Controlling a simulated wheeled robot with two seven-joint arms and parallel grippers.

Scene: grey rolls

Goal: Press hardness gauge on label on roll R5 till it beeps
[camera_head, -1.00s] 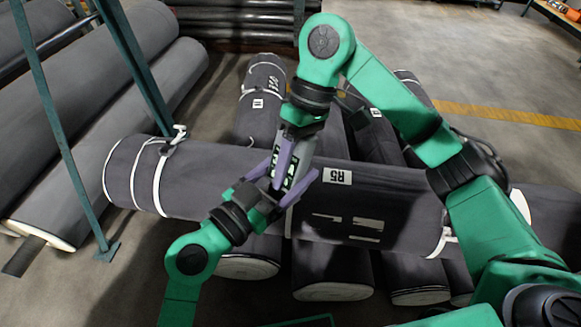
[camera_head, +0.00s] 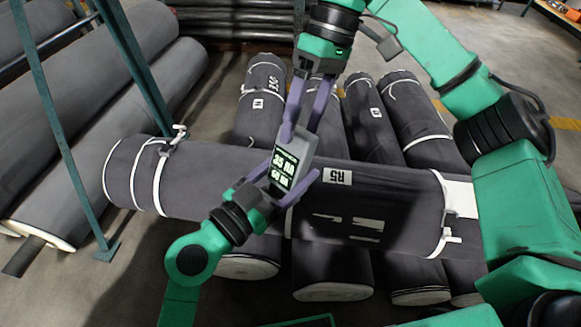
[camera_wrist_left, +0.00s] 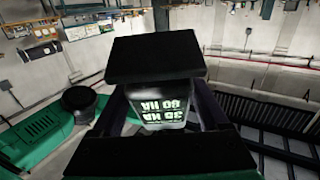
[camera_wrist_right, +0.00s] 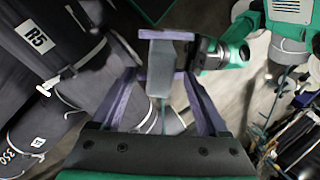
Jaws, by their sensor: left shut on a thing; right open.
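The label R5 (camera_head: 337,177) is white and faces up on a dark grey roll (camera_head: 390,195) lying crosswise; it also shows in the right wrist view (camera_wrist_right: 40,38). My left gripper (camera_head: 284,178) is shut on the hardness gauge (camera_head: 291,158), a grey body with a lit green-on-black display. The gauge is tilted, just left of the label in the head view; whether it touches the roll cannot be told. The gauge display also shows in the left wrist view (camera_wrist_left: 160,108). My right gripper (camera_head: 297,130) is open, its purple fingers either side of the gauge's upper end.
Several dark rolls (camera_head: 373,115) with white straps lie under and behind the crosswise roll. Larger grey rolls (camera_head: 120,115) lie on the left behind green rack posts (camera_head: 137,70). Open floor with a yellow line shows at the upper right.

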